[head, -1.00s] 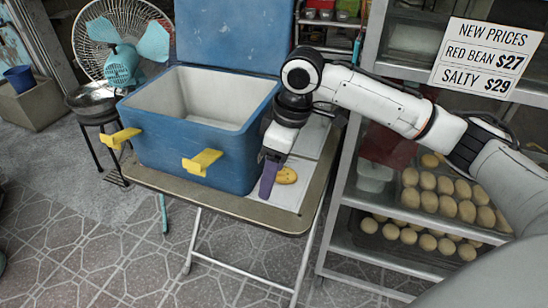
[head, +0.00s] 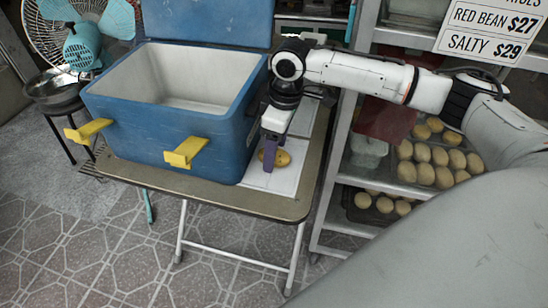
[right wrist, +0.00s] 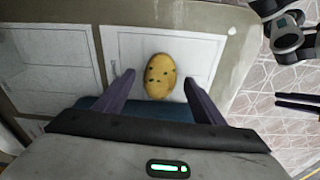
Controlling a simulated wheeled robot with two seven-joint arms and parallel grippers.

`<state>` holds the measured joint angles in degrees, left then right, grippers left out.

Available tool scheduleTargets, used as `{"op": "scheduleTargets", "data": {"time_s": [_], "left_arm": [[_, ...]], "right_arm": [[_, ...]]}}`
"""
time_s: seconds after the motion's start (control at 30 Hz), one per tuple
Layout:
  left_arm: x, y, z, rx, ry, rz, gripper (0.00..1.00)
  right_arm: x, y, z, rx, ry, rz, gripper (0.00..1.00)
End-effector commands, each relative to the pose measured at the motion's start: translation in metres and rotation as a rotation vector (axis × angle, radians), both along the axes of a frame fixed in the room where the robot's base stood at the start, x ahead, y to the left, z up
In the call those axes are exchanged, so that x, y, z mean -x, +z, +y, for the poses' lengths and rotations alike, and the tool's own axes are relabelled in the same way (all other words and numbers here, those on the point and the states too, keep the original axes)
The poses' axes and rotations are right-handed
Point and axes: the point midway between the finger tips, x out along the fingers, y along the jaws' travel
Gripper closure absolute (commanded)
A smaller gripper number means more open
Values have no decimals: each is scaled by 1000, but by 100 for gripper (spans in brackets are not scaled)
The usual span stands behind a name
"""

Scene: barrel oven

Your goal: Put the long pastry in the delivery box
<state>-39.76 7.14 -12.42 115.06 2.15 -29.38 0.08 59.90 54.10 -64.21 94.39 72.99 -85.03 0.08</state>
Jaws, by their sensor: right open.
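The long pastry (head: 283,158) is golden, oval and dark-specked. It lies on a white sheet on the folding table, right of the blue delivery box (head: 150,125), which stands open with its lid raised. My right gripper (head: 270,158) points down at the pastry, partly hiding it. In the right wrist view, the pastry (right wrist: 160,76) lies between the tips of the open purple fingers, with a gap on each side. My left gripper (right wrist: 297,102) shows only at the right edge of that view, cut off; its jaw state is unclear. The head view does not show it.
The folding table (head: 200,194) has little free room around the box. Yellow handles (head: 186,151) stick out from the box front. A rack with trays of buns (head: 430,160) stands close on the right. A fan (head: 85,40) and a metal bowl (head: 58,88) are at left.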

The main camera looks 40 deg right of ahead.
Motion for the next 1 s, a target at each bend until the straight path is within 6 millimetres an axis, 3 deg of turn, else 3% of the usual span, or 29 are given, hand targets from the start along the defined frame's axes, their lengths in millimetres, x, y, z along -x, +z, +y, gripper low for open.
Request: {"op": "scheduleTargets", "data": {"time_s": [0.3,0.57,1.0], "left_arm": [[-7,3,0,0,0,-13,69],[-7,3,1,-3,-3,-13,69],[-1,2,2,-4,-3,-3,69]], "right_arm": [[-1,-6,0,0,0,-1,38],[-1,-5,1,0,1,-1,81],[1,1,-1,0,1,-1,85]]}}
